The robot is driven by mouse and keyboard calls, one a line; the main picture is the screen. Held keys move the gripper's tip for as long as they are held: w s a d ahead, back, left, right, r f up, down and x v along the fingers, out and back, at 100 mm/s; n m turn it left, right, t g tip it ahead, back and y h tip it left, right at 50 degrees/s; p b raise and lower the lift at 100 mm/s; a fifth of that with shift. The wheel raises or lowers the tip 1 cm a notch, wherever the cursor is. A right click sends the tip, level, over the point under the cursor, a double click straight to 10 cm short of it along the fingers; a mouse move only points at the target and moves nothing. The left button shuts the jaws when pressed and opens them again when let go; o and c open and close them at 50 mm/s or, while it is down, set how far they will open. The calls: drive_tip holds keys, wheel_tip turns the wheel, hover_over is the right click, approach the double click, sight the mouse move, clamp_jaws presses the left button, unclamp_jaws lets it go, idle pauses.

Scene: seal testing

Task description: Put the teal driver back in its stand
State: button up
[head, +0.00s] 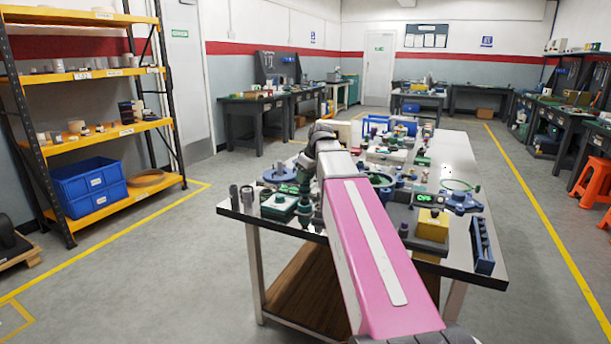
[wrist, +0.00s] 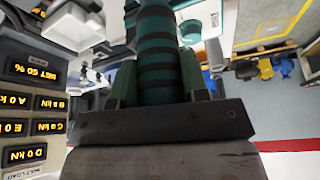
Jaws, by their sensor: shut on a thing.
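The teal driver (wrist: 158,50), with dark bands around its body, stands between the two green fingers of my gripper (wrist: 158,85) in the wrist view. The fingers are shut on it from both sides. Its far end runs out of the top of the picture. In the head view my pink arm reaches over the workbench, and my gripper (head: 303,175) is small and partly hidden beyond the arm's dark wrist. I cannot make out the driver's stand for certain in either view.
The workbench (head: 462,148) is crowded with fixtures. A green-topped box (head: 279,206) stands at its near left. A yellow block (head: 432,225) and a blue slotted rack (head: 482,246) stand at its near right. A panel with lit readouts (wrist: 30,115) shows upside down in the wrist view.

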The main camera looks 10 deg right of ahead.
drive_tip(key=shift+f, duration=0.75)
idle(1.3)
drive_tip(key=o, duration=1.1)
drive_tip(key=shift+r, duration=4.45)
